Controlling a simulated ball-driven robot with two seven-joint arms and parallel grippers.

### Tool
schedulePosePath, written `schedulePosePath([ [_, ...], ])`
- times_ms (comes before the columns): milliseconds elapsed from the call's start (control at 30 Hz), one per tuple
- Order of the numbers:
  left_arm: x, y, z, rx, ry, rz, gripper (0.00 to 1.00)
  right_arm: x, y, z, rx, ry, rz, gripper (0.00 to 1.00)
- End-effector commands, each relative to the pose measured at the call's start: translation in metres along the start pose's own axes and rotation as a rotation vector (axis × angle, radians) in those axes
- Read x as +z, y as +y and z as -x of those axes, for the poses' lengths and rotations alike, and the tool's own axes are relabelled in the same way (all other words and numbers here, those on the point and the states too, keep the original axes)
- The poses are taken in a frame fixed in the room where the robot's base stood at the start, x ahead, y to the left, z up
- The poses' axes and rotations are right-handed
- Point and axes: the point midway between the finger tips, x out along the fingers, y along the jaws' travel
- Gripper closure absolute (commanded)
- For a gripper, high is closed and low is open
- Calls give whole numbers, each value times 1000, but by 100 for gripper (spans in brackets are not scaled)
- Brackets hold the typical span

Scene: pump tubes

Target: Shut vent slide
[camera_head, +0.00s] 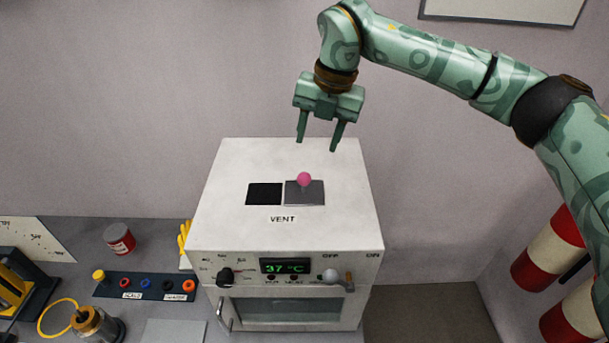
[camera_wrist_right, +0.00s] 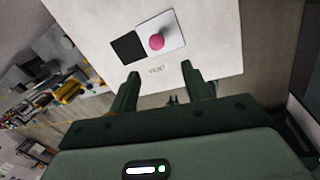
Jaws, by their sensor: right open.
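The vent slide (camera_head: 312,195) is a grey plate with a pink knob (camera_head: 304,179) on top of the white oven-like box (camera_head: 235,165). The black vent opening (camera_head: 264,194) lies uncovered just left of the plate, with the label VENT in front. My right gripper (camera_head: 318,145) is open and empty above the back of the box, apart from the knob. In the right wrist view the pink knob (camera_wrist_right: 156,42), the slide plate (camera_wrist_right: 172,35) and the black opening (camera_wrist_right: 128,47) show beyond the open fingers (camera_wrist_right: 162,85). My left gripper is not in view.
The box's front has a green display (camera_head: 285,267), a black dial (camera_head: 225,276) and a lever (camera_head: 332,276). A red jar (camera_head: 119,239), a strip of coloured plugs (camera_head: 145,286) and yellow tools stand on the bench to the left. Red-and-white cylinders (camera_head: 550,251) stand at right.

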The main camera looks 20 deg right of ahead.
Motion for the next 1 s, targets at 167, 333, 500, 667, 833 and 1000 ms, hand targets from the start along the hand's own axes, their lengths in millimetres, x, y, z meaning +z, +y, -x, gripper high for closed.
schedulePosePath([
  [167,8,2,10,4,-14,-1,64,-1,1,-47,-2,7,1,52],
  [333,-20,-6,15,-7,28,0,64,-1,1,-86,-1,6,0,52],
  [500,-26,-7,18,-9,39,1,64,-1,2,-112,1,5,1,52],
  [667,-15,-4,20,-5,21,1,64,0,1,-123,1,2,1,52],
  [833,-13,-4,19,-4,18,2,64,0,1,-124,1,2,2,52],
  [1000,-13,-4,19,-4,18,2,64,0,1,-124,1,2,2,74],
])
